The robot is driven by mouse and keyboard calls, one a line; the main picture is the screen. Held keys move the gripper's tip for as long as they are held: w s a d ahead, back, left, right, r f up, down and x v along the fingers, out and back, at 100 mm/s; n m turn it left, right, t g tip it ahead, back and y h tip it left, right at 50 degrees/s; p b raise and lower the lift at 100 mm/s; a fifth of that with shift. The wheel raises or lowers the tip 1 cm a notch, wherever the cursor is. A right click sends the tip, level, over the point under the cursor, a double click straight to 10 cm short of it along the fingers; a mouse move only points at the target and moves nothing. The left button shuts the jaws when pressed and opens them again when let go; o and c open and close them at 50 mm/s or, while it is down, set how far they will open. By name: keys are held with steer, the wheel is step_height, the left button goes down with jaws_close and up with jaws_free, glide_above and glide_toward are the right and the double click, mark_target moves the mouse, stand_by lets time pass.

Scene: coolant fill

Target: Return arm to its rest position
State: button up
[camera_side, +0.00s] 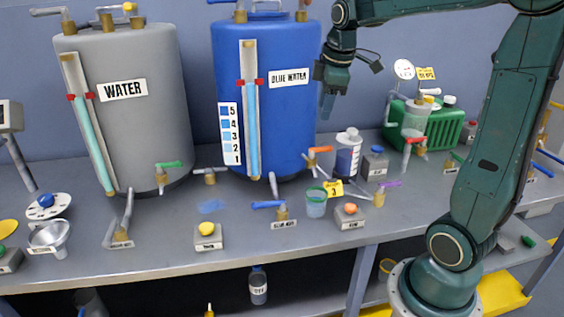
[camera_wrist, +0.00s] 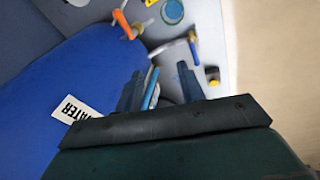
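My gripper (camera_side: 328,106) hangs in the air with its fingers pointing down, in front of the right edge of the blue BLUE WATER tank (camera_side: 290,120) in the side view. It is above the bench and apart from its surface. In the wrist view the two dark fingers of my gripper (camera_wrist: 158,82) stand apart, and nothing is clearly held between them. A thin blue bar shows in the gap; I cannot tell how far behind the fingers it lies. My green arm reaches over from the right.
A bottle with dark liquid (camera_side: 347,155), an orange-handled tap (camera_side: 313,158) and a small cup (camera_side: 316,203) stand below my gripper. A green box unit (camera_side: 447,125) is to the right. A grey WATER tank (camera_side: 150,100) stands left. Open air lies between my gripper and the green unit.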

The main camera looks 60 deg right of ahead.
steer(key=s+a+f+m+t+y, duration=0.1)
steer(key=s+a+m, duration=0.5)
steer(key=s+a, duration=0.9)
step_height(320, 180, down, 2)
steer(key=shift+s+a+m+t+y, duration=0.3)
steer(key=shift+a+t, duration=0.4)
steer(key=shift+t, duration=0.2)
